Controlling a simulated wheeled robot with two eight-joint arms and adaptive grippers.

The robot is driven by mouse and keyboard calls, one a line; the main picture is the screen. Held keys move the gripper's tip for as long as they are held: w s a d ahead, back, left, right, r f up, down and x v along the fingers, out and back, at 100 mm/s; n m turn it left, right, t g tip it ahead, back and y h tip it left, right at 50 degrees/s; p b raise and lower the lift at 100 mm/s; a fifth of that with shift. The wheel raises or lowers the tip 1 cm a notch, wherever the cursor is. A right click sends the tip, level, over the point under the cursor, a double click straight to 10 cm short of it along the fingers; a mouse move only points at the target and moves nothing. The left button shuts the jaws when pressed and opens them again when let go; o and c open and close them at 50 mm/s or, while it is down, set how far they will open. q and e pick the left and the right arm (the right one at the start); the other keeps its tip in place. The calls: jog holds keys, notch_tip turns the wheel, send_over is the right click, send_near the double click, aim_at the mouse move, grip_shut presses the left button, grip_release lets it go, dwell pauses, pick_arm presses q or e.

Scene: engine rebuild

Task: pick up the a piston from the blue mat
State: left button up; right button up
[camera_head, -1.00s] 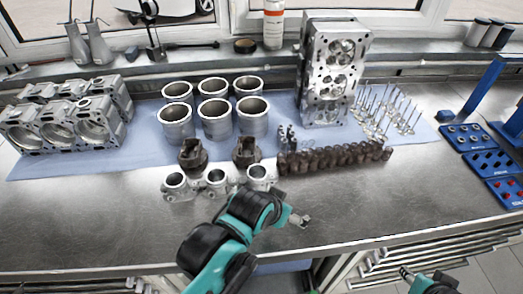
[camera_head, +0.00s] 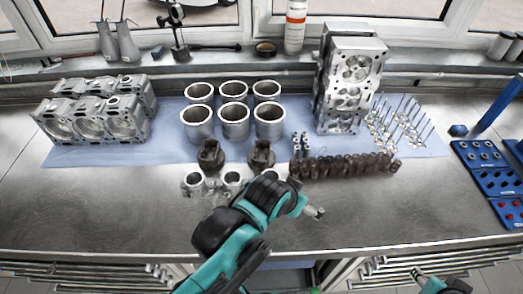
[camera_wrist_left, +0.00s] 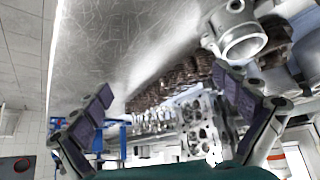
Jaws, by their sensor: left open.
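Two dark brown pistons, a left one (camera_head: 210,156) and a right one (camera_head: 260,156), stand side by side near the front edge of the blue mat (camera_head: 165,148). My left gripper (camera_head: 316,212) is over the steel bench in front of the mat, to the right of and nearer than the pistons. It also shows in the left wrist view (camera_wrist_left: 165,105), fingers spread with nothing between them. My left arm partly covers the silver ringed parts in front of the pistons. My right gripper (camera_head: 416,275) is low at the bottom right; its jaws are too small to read.
Silver ringed parts (camera_head: 194,183) stand just in front of the pistons. Several cylinder liners (camera_head: 235,121) stand behind them. A row of brown parts (camera_head: 345,166), a cylinder head (camera_head: 348,92) and valves (camera_head: 396,124) are to the right. The bench front (camera_head: 130,215) is bare.

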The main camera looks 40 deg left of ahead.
pick_arm(q)
notch_tip(320, 180, up, 5)
jog(key=p, duration=0.4)
jog(key=m+g, duration=0.7)
jog(key=m, duration=0.5)
send_near(261, 157)
jog(key=shift+s+d+b, duration=0.2)
jog(key=shift+d+b, duration=0.15)
jog(key=shift+d, duration=0.15)
jog(key=shift+a+f+m, duration=0.4)
jog(key=shift+a+f, duration=0.05)
jog(key=shift+f, duration=0.05)
notch_tip(261, 157, down, 3)
jog(key=shift+r+b, duration=0.15)
jog(key=shift+b, duration=0.4)
jog(key=f, duration=0.1)
jog(key=f+b, duration=0.1)
jog(key=f, duration=0.1)
jog(key=f+b, duration=0.1)
jog(key=f, duration=0.1)
jog(key=shift+w, duration=0.35)
jog(key=shift+r, duration=0.1)
pick_arm(e)
jog(key=shift+r, duration=0.7)
pick_arm(q)
jog(key=shift+s, duration=0.1)
jog(key=c, duration=1.5)
